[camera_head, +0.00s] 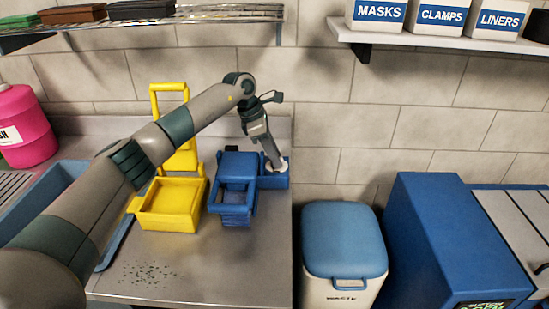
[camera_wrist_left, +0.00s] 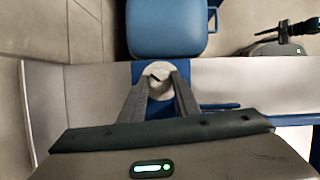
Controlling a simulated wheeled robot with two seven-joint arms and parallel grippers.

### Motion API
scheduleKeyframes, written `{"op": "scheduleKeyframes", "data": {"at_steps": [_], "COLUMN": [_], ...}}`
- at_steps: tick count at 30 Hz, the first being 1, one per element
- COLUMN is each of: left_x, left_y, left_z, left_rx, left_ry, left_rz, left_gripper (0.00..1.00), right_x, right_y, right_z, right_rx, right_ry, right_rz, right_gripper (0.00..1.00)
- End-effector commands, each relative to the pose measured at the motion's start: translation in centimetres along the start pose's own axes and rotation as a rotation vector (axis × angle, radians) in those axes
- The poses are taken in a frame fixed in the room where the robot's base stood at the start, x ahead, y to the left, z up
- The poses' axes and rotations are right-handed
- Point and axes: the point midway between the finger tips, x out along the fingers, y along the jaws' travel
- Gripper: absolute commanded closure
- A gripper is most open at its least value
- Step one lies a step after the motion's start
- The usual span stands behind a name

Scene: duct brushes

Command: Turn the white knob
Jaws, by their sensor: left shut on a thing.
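The white knob (camera_wrist_left: 157,72) is a pale round disc with a dark mark on it, on a blue device in the left wrist view. In the head view a small pale part of the knob (camera_head: 283,164) shows at the fingertips on the right end of the blue device (camera_head: 268,182). My left gripper (camera_head: 275,165) points down onto the knob. In the left wrist view its two fingers (camera_wrist_left: 159,80) are on either side of the knob, shut on it. Part of the knob is hidden by the fingers. My right gripper is not in view.
A yellow box with raised lid (camera_head: 168,222) and a blue box (camera_head: 232,216) stand on the steel counter (camera_head: 190,275). A white bin with blue lid (camera_head: 344,240) and a blue machine (camera_head: 440,240) stand to the right. Shelves hang above; a pink container (camera_head: 25,130) is at left.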

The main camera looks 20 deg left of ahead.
Motion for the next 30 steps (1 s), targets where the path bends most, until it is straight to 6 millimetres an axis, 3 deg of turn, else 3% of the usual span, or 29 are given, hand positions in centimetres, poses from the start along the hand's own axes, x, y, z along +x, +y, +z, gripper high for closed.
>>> {"op": "scheduleKeyframes", "data": {"at_steps": [11,12,14,24,30], "left_x": [-0.1,-0.1,-0.1,-0.1,-1.2], "left_y": [0.1,0.1,0.1,0.0,0.1], "left_z": [0.0,0.0,0.0,0.0,0.0], "left_rx": [0.003,0.003,0.003,0.003,0.003], "left_ry": [0.000,0.000,0.000,0.000,-0.001], "left_rz": [0.001,0.001,0.001,0.000,0.001], "left_gripper": [0.94,0.64,0.53,0.53,0.53], "right_x": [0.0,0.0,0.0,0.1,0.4], "right_y": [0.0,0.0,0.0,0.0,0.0], "right_z": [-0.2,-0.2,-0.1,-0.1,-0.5], "right_rx": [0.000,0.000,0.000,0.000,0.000], "right_ry": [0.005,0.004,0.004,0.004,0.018], "right_rz": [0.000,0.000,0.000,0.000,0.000], "right_gripper": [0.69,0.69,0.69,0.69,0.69]}}
